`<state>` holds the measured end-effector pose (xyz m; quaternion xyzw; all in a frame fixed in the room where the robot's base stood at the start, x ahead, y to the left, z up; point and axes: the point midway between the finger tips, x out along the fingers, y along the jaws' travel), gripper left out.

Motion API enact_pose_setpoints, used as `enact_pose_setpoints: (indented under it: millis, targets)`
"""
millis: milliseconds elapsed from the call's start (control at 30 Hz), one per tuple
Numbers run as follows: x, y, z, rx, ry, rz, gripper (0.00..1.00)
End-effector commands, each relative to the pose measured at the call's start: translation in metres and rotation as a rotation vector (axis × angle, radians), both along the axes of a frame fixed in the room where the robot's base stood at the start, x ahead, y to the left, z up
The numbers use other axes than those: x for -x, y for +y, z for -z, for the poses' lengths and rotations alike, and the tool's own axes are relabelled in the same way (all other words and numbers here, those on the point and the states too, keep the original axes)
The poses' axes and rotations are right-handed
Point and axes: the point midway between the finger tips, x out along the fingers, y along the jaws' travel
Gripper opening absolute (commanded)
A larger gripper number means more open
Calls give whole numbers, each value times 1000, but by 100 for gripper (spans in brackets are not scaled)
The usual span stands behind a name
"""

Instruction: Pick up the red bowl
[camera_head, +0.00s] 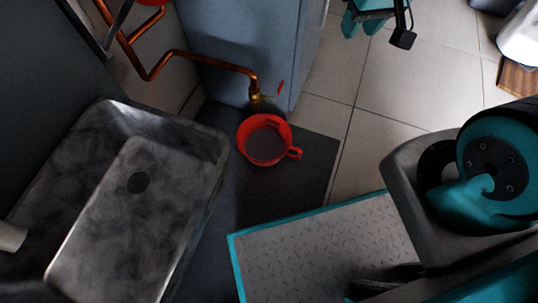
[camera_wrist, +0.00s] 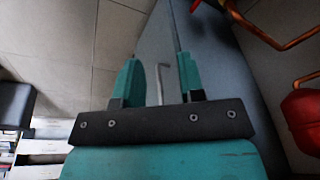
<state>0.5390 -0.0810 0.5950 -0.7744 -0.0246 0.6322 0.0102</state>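The red bowl (camera_head: 285,130) sits upright on a dark floor area below a brass tap in the camera_head view. It has a small lug on its right side and its inside looks grey. My gripper (camera_head: 365,22) is at the top of that view, up and to the right of the bowl and well apart from it. In the camera_wrist view my gripper (camera_wrist: 158,62) has its two teal fingers spread, with nothing held between them. A red thing (camera_wrist: 304,120) is cut off at the right edge there; I cannot tell what it is.
A copper pipe (camera_head: 205,60) with a brass tap (camera_head: 256,96) hangs just above the bowl. A blue-grey cabinet (camera_head: 235,45) stands behind it. A metal sink (camera_head: 105,215) is to the left. Pale tiled floor (camera_head: 395,90) lies open to the right.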

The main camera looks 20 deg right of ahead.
Motion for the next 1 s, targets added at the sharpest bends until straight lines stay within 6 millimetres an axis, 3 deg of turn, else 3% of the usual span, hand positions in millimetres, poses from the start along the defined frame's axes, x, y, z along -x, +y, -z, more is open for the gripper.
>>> enact_pose_setpoints:
  millis: [33,167,333,467,600,733,1000]
  targets:
    - [-12,-2,39,2,18,15,36]
    - [-40,1,80,-10,42,33,36]
    - [-71,14,148,-46,85,48,36]
    - [-83,28,220,-79,126,66,36]
    - [-80,39,291,-110,162,90,36]
    - [-72,45,335,-129,183,106,36]
    - [-65,52,384,-139,195,116,36]
